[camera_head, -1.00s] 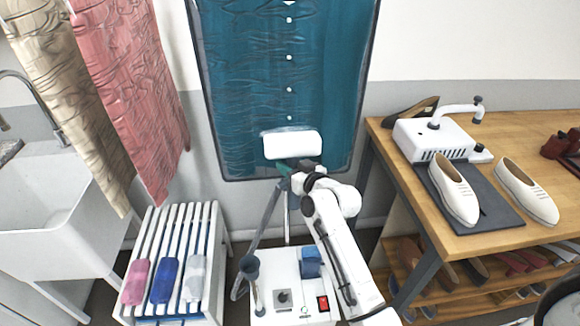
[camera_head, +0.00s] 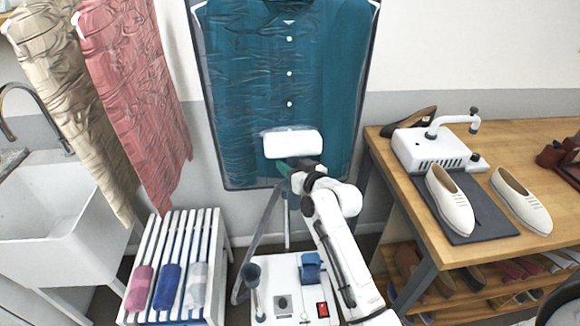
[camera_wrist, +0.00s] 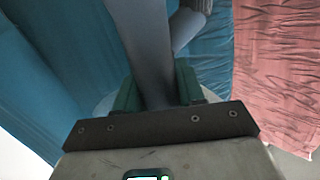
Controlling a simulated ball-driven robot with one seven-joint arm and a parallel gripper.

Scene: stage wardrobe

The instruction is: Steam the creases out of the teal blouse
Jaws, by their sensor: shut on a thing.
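The teal blouse (camera_head: 240,85) hangs flat on a dark-edged board in the head view. Its left half is covered in creases; the part right of the white buttons looks much smoother. My gripper (camera_head: 297,172) is shut on the handle of the steamer, below its white head (camera_head: 292,143). The head lies over the blouse's lower middle; I cannot tell whether it touches the cloth. In the wrist view, the green fingers of my gripper (camera_wrist: 157,92) close around the grey handle (camera_wrist: 145,45), with blurred teal cloth (camera_wrist: 60,60) behind. The steamer base (camera_head: 285,290) stands on the floor below.
A pink garment (camera_head: 130,90) and a beige garment (camera_head: 75,110) hang at left above a white sink (camera_head: 50,225). A slatted bench (camera_head: 205,260) holds rolled cloths. At right, a wooden table (camera_head: 400,160) bears pale shoes and a white device (camera_head: 430,148).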

